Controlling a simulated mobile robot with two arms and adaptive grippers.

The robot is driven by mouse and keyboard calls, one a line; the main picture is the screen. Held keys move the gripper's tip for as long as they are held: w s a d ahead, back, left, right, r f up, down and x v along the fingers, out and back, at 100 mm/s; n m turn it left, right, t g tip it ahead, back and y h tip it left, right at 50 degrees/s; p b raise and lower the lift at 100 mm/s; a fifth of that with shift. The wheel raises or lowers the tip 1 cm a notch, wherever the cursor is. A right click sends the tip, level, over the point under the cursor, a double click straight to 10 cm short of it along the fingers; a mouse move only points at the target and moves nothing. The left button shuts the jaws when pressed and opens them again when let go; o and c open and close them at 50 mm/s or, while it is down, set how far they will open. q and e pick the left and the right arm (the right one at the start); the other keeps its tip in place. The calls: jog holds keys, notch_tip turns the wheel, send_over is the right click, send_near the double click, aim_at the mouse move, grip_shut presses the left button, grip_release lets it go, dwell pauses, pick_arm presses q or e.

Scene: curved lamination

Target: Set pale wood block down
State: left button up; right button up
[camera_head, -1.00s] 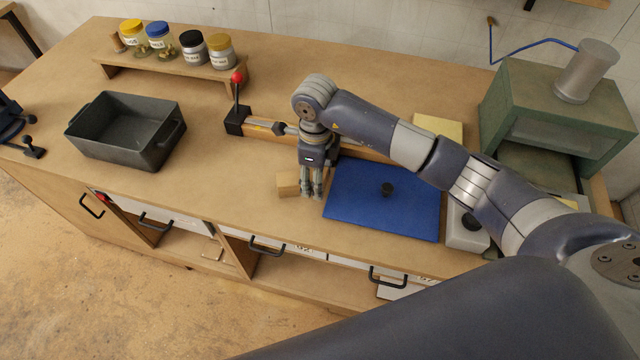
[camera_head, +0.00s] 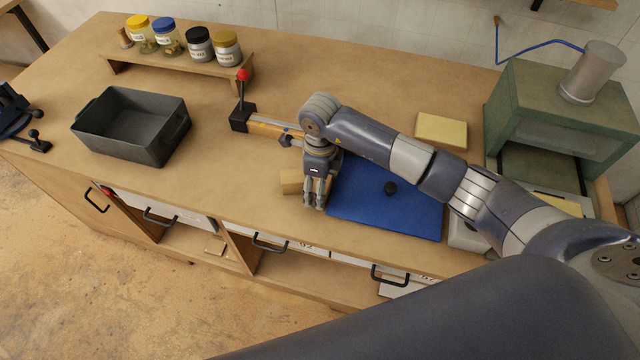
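A pale wood block (camera_head: 291,182) rests on, or just above, the wooden bench, left of the blue board. My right gripper (camera_head: 315,203) points down beside it, between the block and the board. My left gripper is not in view.
The blue board (camera_head: 362,207) with a black knob lies right of my gripper. A red-knobbed clamp (camera_head: 241,118), a grey bin (camera_head: 130,145), a shelf of jars (camera_head: 185,66), a yellow pad (camera_head: 441,130) and a green press (camera_head: 540,105) surround it. Bench is clear between bin and block.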

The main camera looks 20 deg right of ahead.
jog(key=shift+r, duration=0.1)
jog(key=shift+r, duration=0.25)
notch_tip(320, 180, up, 12)
jog(key=b, duration=0.2)
jog(key=shift+f+b, duration=0.15)
jog(key=shift+b, duration=0.15)
jog(key=shift+f, duration=0.1)
